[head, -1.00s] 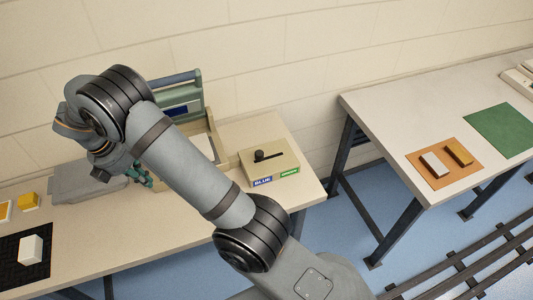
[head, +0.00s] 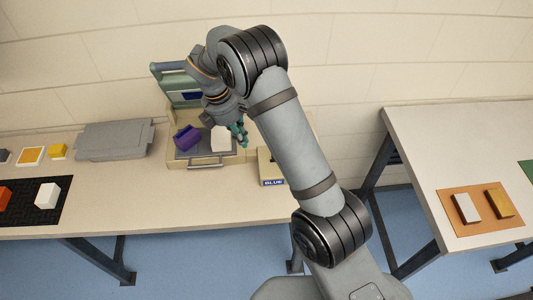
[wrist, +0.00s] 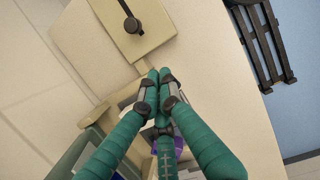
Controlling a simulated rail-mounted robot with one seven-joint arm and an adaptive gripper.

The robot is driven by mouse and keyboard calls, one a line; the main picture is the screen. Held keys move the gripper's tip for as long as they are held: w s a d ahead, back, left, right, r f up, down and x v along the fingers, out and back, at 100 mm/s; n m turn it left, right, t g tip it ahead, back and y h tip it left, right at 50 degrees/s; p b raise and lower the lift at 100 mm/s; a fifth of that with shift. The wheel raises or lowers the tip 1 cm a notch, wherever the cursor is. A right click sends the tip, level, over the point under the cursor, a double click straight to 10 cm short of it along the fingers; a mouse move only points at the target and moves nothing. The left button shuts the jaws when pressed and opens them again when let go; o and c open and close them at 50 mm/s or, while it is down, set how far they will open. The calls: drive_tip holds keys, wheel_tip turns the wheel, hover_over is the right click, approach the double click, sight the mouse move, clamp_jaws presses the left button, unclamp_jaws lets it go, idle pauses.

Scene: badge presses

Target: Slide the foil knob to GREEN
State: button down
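The knob box (wrist: 155,38), a beige box with a dark slot, is at the top of the wrist view. Its black knob (wrist: 132,25) sits at the slot end nearer my gripper. In the head view the box (head: 265,168) shows its BLUE label (head: 272,182); my arm hides the knob and the rest of the box. My gripper (wrist: 158,75) has teal fingers with their tips together and nothing visible between them. It is apart from the knob, and in the head view my gripper (head: 241,140) hangs left of the box.
A beige press (head: 205,162) with a purple piece (head: 187,137) and a white piece (head: 221,138) stands left of the box. A grey lidded case (head: 115,140) is farther left. A second table (head: 440,150) with an orange mat (head: 455,224) stands right, across a gap.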

drive_tip(key=d+f+p, duration=0.1)
drive_tip(key=f, duration=0.2)
drive_tip(key=d+f+p, duration=0.1)
drive_tip(key=d+f, duration=0.1)
drive_tip(key=f, duration=0.1)
drive_tip(key=w+d+f+p, duration=0.1)
drive_tip(key=d+f+p, duration=0.1)
drive_tip(key=f, duration=0.1)
drive_tip(key=shift+w+d+f, duration=0.1)
drive_tip(key=shift+d+f, duration=0.05)
drive_tip(key=shift+f, duration=0.1)
drive_tip(key=shift+w+d+f, duration=0.15)
drive_tip(key=shift+d, duration=0.35)
